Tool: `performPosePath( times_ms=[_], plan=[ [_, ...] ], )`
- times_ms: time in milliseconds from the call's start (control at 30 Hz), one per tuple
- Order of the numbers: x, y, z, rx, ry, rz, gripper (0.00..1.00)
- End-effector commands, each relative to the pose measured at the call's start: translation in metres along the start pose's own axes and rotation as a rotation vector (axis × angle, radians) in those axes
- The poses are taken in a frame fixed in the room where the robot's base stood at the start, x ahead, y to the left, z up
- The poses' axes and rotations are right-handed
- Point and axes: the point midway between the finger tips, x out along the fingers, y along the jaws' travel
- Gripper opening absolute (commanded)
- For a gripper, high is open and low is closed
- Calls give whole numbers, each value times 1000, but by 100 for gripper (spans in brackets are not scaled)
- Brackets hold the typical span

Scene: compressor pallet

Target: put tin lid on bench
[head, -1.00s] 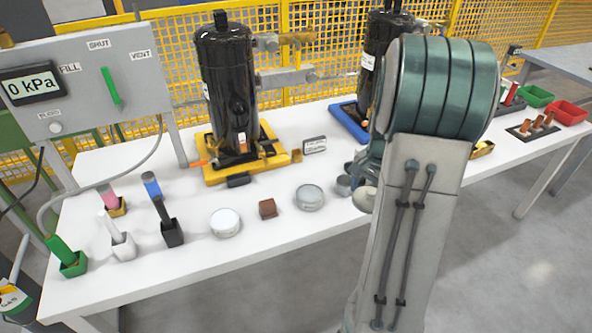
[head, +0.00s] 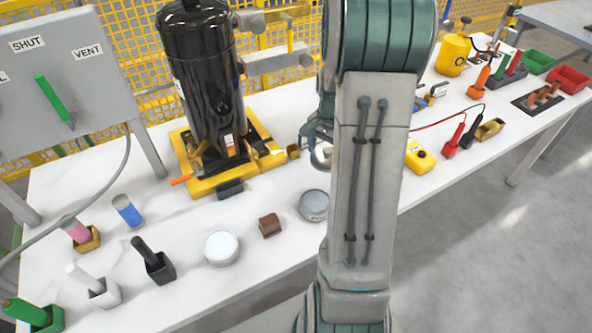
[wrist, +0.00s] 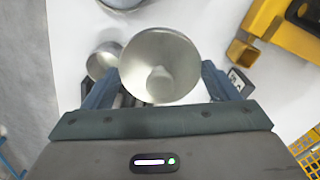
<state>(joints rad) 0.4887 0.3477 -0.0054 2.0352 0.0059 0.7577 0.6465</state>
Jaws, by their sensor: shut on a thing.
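My gripper (wrist: 158,85) is shut on a round, shiny metal tin lid (wrist: 160,60), whose hollow face shows in the wrist view. In the head view the lid (head: 321,156) is a pale disc partly hidden by my arm, beside the blue-grey gripper (head: 318,135). It appears held above the white bench (head: 190,275); the exact gap is unclear. A small metal cup (wrist: 103,60) stands left of the lid in the wrist view. A grey round tin (head: 313,205) and a white-topped round tin (head: 221,247) stand on the bench.
A black compressor (head: 205,90) stands on a yellow pallet (head: 185,160) behind. A brown block (head: 269,225) sits between the tins. Holders with handles (head: 155,265) stand front left. A yellow meter (head: 420,158) lies right of my arm.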

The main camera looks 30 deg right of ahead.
Motion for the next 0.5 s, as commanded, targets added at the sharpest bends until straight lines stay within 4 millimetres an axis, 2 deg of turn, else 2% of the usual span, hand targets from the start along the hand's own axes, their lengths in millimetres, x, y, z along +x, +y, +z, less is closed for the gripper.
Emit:
performPosePath(
  times_ms=[100,300,500],
  plan=[
    [18,-24,17,-7,-3,2,59],
    [39,-54,38,-5,-1,1,59],
    [48,-64,46,-3,0,0,59]
  ],
)
